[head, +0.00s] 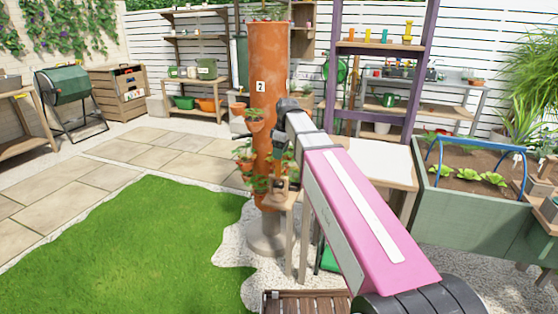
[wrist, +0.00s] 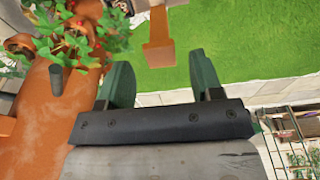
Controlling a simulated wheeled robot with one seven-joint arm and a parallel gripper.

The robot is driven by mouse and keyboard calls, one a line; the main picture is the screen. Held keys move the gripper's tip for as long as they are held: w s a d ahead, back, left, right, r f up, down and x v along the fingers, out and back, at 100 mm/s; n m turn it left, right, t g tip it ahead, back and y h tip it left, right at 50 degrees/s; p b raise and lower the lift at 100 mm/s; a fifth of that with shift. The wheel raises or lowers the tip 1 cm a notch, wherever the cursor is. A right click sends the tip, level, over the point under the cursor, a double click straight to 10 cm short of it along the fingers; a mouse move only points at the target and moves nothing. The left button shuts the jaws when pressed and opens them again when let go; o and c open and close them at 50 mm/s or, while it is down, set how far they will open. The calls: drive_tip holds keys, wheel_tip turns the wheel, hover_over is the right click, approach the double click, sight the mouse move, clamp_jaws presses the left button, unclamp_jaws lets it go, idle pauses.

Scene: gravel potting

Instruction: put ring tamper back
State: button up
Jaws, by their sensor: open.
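My gripper (wrist: 163,78) is open in the wrist view, its two green fingers apart. A brown-orange piece (wrist: 158,55) with a narrow stem shows beyond the gap between the fingers. I cannot tell whether it is the ring tamper or part of some furniture, or whether it touches the fingers. I cannot pick out the ring tamper for certain in either view. In the head view my arm reaches forward to the terracotta planter tower, and the gripper is not clear there.
The terracotta tower (head: 268,75) carries side pots with plants, and it fills the left of the wrist view (wrist: 25,110). A purple-framed rack (head: 380,48) holds small coloured items. A pale-topped table (head: 375,160) and a green raised bed (head: 470,220) stand right. Lawn (head: 130,240) lies left.

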wheel_tip(320, 180, up, 6)
drive_tip(key=s+d+f+m, duration=0.4)
drive_tip(key=s+d+f, duration=0.2)
drive_tip(key=f, duration=0.5)
drive_tip(key=s+d+f+m+h, duration=0.1)
drive_tip(key=s+d+f+m, duration=0.4)
drive_tip(key=f, duration=0.6)
drive_tip(key=s+d+f+m, duration=0.5)
drive_tip(key=s+d+f, duration=0.2)
drive_tip(key=f, duration=0.4)
drive_tip(key=shift+s+g+h, duration=0.15)
drive_tip(key=shift+g+h, duration=0.15)
drive_tip(key=shift+d, duration=0.1)
